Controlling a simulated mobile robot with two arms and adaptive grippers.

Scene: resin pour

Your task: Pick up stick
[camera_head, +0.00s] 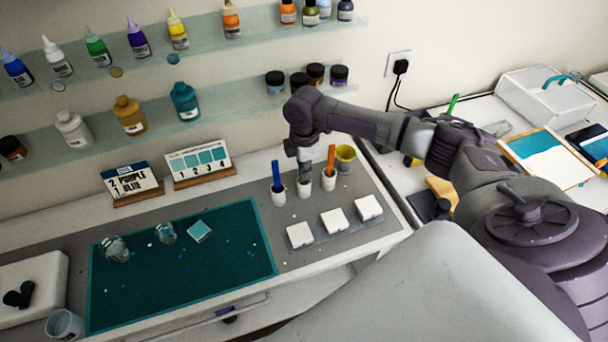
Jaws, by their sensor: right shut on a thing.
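Three small white cups stand in a row on the grey mat: the left cup (278,195) holds a blue stick (276,172), the middle cup (304,188) is right under my right gripper, and the right cup (328,182) holds an orange stick (331,158). My right gripper (305,166) reaches down over the middle cup, between the blue and orange sticks. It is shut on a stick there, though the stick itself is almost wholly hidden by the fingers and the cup. My left gripper is not in view.
A yellow cup (345,156) stands just right of the cups. Three white blocks (333,221) lie in front. A teal mat (240,262) with glass jars (115,248) is at left. Label signs (200,162) stand behind. Wall shelves (215,98) hold several bottles.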

